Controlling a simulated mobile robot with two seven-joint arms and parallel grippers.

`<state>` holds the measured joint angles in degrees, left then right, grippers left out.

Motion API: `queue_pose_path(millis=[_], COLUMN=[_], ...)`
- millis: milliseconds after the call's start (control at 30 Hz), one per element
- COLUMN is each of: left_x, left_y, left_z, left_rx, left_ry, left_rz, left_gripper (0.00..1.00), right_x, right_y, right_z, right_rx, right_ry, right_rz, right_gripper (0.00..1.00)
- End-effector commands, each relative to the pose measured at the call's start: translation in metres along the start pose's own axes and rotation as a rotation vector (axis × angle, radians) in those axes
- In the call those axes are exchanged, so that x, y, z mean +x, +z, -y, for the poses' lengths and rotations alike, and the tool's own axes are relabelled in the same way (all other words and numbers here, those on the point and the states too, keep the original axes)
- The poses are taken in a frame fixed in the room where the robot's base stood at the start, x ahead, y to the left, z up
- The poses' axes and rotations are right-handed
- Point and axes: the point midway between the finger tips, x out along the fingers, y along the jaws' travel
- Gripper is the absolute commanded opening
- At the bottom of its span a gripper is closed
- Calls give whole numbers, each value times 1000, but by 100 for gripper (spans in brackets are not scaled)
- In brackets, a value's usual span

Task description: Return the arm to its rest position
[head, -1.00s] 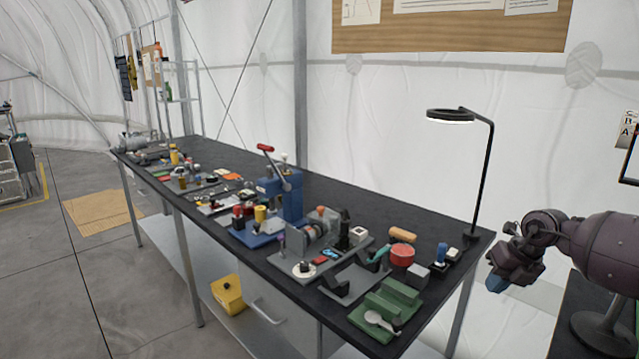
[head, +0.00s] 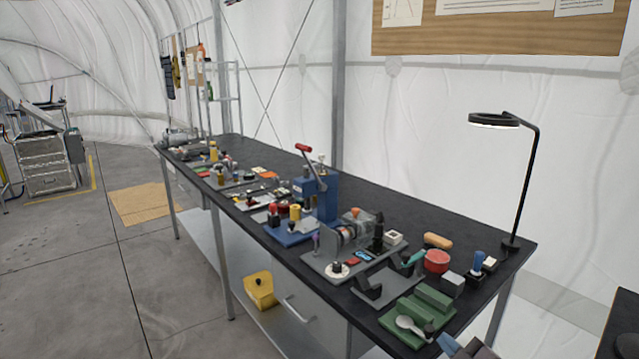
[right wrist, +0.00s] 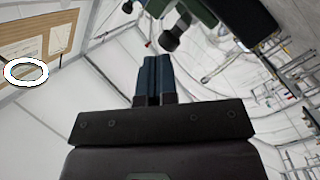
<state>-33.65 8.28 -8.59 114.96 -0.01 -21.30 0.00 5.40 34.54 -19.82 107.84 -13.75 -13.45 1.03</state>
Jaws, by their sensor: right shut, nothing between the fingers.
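My right gripper (head: 462,347) shows at the bottom edge of the head view, low at the right front corner of the long black workbench (head: 420,212). Only a small part of it is in that view. In the right wrist view its two blue fingers (right wrist: 154,80) lie side by side, closed, with nothing between them. Most of my right arm is outside the head view. My left gripper is in neither view.
A green block fixture with a spoon (head: 420,312) sits at the bench's near end, close to my right gripper. A black ring lamp (head: 494,120) stands at the right corner. Tools crowd the bench top. A yellow container (head: 260,290) sits on the lower shelf. The floor at left is open.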

Motion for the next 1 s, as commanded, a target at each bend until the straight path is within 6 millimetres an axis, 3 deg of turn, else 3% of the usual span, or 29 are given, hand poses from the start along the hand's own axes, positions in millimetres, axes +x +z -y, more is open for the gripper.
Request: queue_pose_path(millis=[33, 300, 600, 800, 1000], left_x=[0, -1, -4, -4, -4], left_y=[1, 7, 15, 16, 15], left_z=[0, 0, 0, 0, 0], left_rx=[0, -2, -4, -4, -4], left_ry=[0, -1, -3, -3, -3], left_rz=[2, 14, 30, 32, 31], left_gripper=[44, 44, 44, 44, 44], right_x=[-15, -97, -201, -241, -246], right_y=[11, 58, 95, 104, 105], right_z=[17, 91, 160, 187, 190], right_rx=[90, 495, 739, 782, 782], right_ry=[-4, 0, 63, 61, 59], right_rz=[57, 307, 532, 617, 628], right_gripper=[0, 0, 0, 0, 0])
